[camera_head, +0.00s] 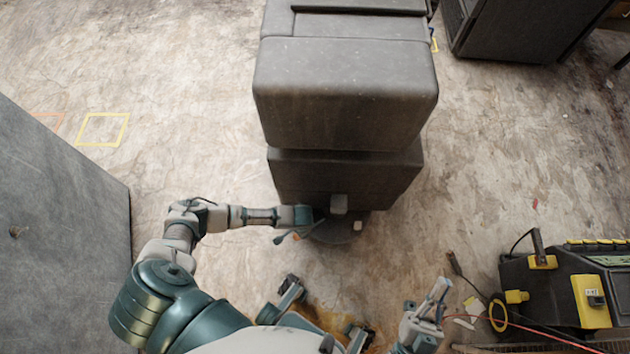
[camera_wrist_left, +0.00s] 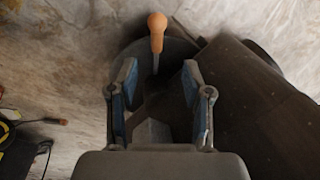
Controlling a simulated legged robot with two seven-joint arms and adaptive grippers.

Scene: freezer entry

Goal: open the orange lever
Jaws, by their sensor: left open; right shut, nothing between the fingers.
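The orange lever (camera_wrist_left: 157,32) has a rounded orange knob on a thin metal shaft. In the left wrist view it stands just beyond my left gripper (camera_wrist_left: 158,72), whose two blue-padded fingers are open with a clear gap. The knob is past the fingertips and the lower shaft lies between the finger lines; I see no contact. In the head view my left gripper (camera_head: 287,237) is at the foot of the dark grey unit, and most of the lever is hidden there. My right gripper (camera_head: 438,292) is shut and empty, low at the right of centre, away from the lever.
The tall dark grey unit (camera_head: 345,95) stands in front of me. A grey panel (camera_head: 60,210) fills the left side. A black and yellow machine (camera_head: 560,285) with a cable stands at the lower right. Another dark box (camera_head: 510,28) is at the upper right.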

